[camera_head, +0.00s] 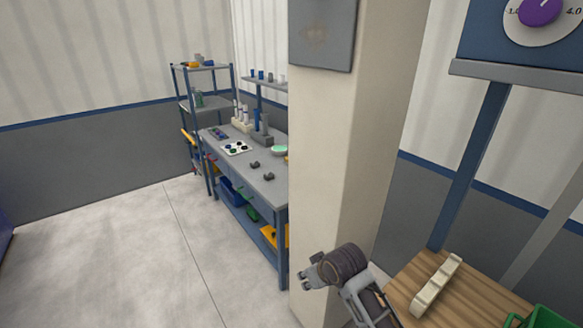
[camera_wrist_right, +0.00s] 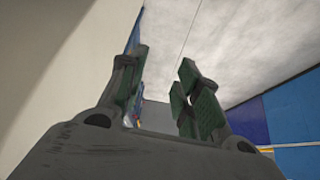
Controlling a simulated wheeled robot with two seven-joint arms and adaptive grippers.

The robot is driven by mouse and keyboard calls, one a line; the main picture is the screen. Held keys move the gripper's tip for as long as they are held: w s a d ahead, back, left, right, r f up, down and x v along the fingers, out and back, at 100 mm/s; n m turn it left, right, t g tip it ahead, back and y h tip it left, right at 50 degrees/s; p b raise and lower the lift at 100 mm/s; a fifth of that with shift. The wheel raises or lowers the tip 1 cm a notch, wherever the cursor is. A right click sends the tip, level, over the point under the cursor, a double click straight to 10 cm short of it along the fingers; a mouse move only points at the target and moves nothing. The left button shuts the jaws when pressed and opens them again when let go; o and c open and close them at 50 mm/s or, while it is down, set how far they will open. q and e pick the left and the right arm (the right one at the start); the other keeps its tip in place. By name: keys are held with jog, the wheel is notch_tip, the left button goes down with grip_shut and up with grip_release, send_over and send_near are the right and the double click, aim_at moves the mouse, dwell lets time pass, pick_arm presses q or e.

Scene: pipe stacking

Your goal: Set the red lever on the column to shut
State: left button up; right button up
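The cream column (camera_head: 335,150) stands in the middle of the head view. A grey plate (camera_head: 322,38) with a faint brownish patch is fixed high on its front face, cut off by the top edge. I see no red lever in either view. My right gripper (camera_head: 309,277) is in front of the column's lower part, well below the plate, pointing left. In the right wrist view its green-padded fingers (camera_wrist_right: 162,85) are apart with nothing between them, and a pale surface fills the left side. My left gripper is not in view.
A grey workbench (camera_head: 262,187) with small parts stands behind the column to the left, beside a shelf rack (camera_head: 205,105). A wooden table (camera_head: 470,300) with a cream bar (camera_head: 436,286) and a green bin (camera_head: 545,317) is at the lower right. The floor (camera_head: 120,250) at left is clear.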

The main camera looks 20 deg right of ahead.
jog(key=w+a+r+t+y, duration=0.1)
jog(key=w+r+t, duration=0.1)
jog(key=w+r, duration=0.75)
jog(key=w+r+t, duration=0.1)
jog(key=w+r, duration=0.6)
jog(key=r, duration=0.5)
jog(key=w+d+r+n+t+y, duration=0.1)
jog(key=w+r+t, duration=0.15)
jog(key=r, duration=0.75)
jog(key=w+r+t, duration=0.1)
jog(key=w+r, duration=0.3)
jog(key=r, duration=0.6)
jog(key=s+d+r+t+y, duration=0.1)
jog(key=s+d+r, duration=0.1)
jog(key=r, duration=1.3)
jog(key=s+d+r+t+y, duration=0.1)
jog(key=s+r, duration=0.4)
jog(key=r, duration=1)
jog(key=s+d+r+t+y, duration=0.1)
jog(key=s+d+r+t, duration=0.1)
jog(key=r, duration=1.3)
jog(key=shift+s+d+r, duration=0.4)
jog(key=shift+s+d, duration=0.05)
jog(key=shift+s, duration=0.7)
jog(key=shift+w+t, duration=0.15)
jog(key=shift+t, duration=0.1)
jog(key=p+x, duration=0.4)
jog(key=x, duration=0.8)
jog(key=shift+p, duration=0.4)
jog(key=shift+x, duration=0.85)
